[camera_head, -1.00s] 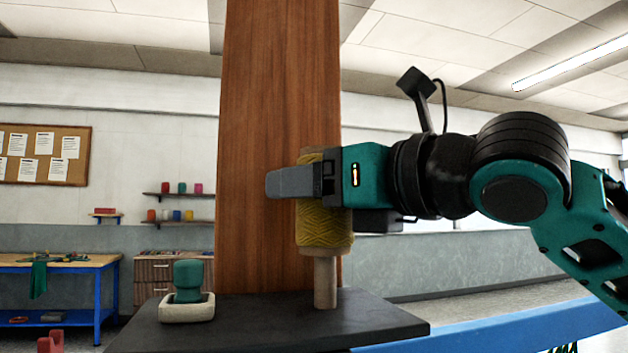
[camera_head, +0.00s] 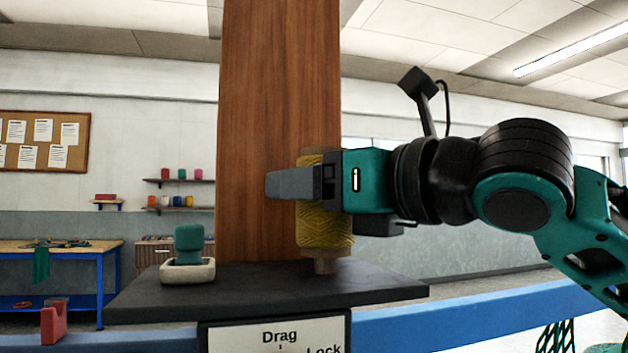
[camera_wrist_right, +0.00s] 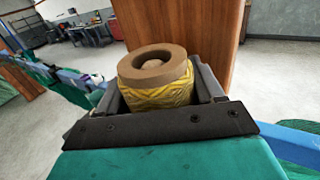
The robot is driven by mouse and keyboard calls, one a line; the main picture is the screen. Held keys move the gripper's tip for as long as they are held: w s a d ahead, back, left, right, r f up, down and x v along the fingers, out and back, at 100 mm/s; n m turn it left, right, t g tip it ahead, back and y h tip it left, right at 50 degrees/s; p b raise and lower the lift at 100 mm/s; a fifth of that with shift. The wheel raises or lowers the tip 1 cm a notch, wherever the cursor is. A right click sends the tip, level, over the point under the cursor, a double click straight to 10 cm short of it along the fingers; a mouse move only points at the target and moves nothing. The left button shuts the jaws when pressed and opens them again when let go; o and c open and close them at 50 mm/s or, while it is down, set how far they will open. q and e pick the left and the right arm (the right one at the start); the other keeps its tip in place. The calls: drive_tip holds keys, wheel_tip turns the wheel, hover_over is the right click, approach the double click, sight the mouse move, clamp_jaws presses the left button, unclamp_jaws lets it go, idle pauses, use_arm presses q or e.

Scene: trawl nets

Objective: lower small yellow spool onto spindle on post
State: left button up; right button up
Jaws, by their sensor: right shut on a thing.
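The small yellow spool (camera_head: 325,222) is upright, with yellow twine around a tan core. My right gripper (camera_head: 290,184) is shut on it, its fingers across the spool's upper part in the head view. The spool stands over the wooden spindle (camera_head: 325,267), and only a short length of spindle shows beneath it, above the dark shelf (camera_head: 260,288) on the brown post (camera_head: 278,120). The right wrist view shows the spool's tan top ring (camera_wrist_right: 152,62) between the fingers; whether the spindle tip is inside its hole is unclear. My left gripper is out of view.
A teal-green knobbed object (camera_head: 188,245) sits in a pale dish (camera_head: 187,270) at the shelf's left. A sign reading "Drag" and "Lock" (camera_head: 280,335) hangs below the shelf, beside a blue rail (camera_head: 450,318). A blue workbench (camera_head: 60,258) stands far left.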

drive_tip(key=shift+f+b, duration=0.3)
drive_tip(key=shift+f, duration=0.4)
drive_tip(key=o, duration=1.2)
drive_tip(key=v, duration=1.3)
